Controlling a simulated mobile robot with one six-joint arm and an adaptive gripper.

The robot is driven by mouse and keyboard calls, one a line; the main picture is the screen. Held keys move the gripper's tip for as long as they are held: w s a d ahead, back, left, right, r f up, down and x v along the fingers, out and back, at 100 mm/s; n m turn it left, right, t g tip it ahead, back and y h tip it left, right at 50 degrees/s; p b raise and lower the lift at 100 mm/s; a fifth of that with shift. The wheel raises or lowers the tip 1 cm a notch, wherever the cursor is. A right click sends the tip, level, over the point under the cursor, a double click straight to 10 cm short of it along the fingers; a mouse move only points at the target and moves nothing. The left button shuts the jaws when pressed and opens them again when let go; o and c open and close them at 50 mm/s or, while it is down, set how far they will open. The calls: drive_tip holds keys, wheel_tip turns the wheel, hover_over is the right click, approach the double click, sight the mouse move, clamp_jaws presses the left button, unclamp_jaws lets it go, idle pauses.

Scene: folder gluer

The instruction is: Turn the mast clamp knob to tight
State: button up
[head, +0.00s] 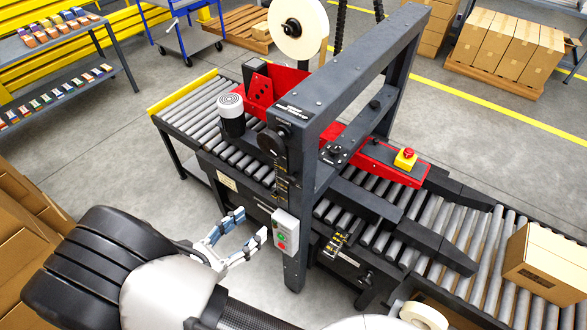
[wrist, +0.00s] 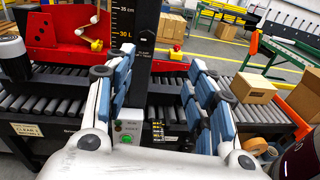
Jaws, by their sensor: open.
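The dark mast (head: 283,185) of the case sealer stands upright with a scale on its near face. In the wrist view the mast (wrist: 135,30) shows printed height marks. A dark rounded part (head: 270,143) on the mast's upper left side looks like the clamp knob, but its setting cannot be read. I cannot make out the knob in the wrist view. My gripper (head: 248,226) is open and empty, below that part and left of the button box. In the wrist view the open fingers (wrist: 150,72) stand on both sides of the mast, apart from it.
A button box (head: 285,232) with green and red buttons hangs on the mast close to my fingertips. Roller conveyor (head: 185,105) and the red sealing head (head: 385,165) lie behind. A carton (head: 545,268) sits on the right rollers. Stacked cartons (head: 25,225) stand at left.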

sight(288, 182)
drive_tip(key=shift+n+t+y, duration=0.3)
drive_tip(key=shift+n+t, duration=0.5)
drive_tip(key=x, duration=0.5)
drive_tip(key=f+x, duration=0.1)
drive_tip(key=x, duration=0.4)
drive_tip(key=a+x, duration=0.1)
drive_tip(key=x, duration=0.4)
drive_tip(key=shift+w+d+f, duration=0.25)
drive_tip(key=shift+w+d, duration=0.05)
drive_tip(key=shift+w, duration=0.4)
drive_tip(key=shift+c, duration=0.2)
drive_tip(key=c, duration=1)
